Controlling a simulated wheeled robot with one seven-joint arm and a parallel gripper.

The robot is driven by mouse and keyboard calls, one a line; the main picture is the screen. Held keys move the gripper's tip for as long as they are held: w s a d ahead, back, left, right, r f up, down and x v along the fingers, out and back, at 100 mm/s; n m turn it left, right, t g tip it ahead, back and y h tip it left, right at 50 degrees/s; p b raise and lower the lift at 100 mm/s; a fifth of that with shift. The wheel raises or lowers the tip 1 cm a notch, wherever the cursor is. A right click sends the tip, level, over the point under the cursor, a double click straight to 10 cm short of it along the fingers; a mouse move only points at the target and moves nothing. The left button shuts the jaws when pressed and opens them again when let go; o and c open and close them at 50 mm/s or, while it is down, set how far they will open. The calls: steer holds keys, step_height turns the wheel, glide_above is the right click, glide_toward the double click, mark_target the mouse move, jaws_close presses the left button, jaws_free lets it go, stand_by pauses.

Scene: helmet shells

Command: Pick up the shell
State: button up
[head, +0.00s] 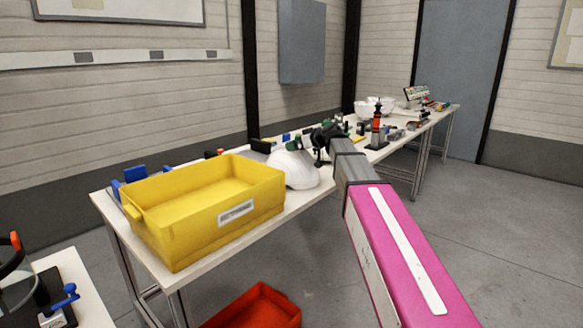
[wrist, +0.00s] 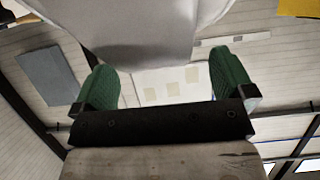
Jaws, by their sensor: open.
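A white, dome-shaped shell (head: 293,171) sits on the long table, just right of the yellow bin in the head view. In the wrist view a smooth whitish surface, which looks like the shell (wrist: 140,28), fills the top middle beyond the fingertips. My gripper (head: 309,145) is at the upper right of the shell, close to its top. Its two green fingers show in the wrist view (wrist: 163,78), wide apart with nothing between them. Whether a finger touches the shell I cannot tell. The gripper hides part of the shell's upper right side.
A yellow bin (head: 172,226) stands on the near end of the table (head: 315,200), left of the shell. More white shells (head: 366,109) and a black-and-orange tool (head: 376,127) stand farther along. A red bin (head: 256,308) is below. The floor at right is clear.

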steer(key=x, duration=0.2)
steer(key=shift+w+a+f, duration=0.1)
steer(key=shift+w+a, duration=0.1)
steer(key=shift+w, duration=0.05)
steer(key=shift+c, duration=0.3)
steer(key=shift+s+f, duration=0.1)
steer(key=shift+s, duration=0.1)
steer(key=c, duration=1.8)
steer(key=shift+o, duration=0.2)
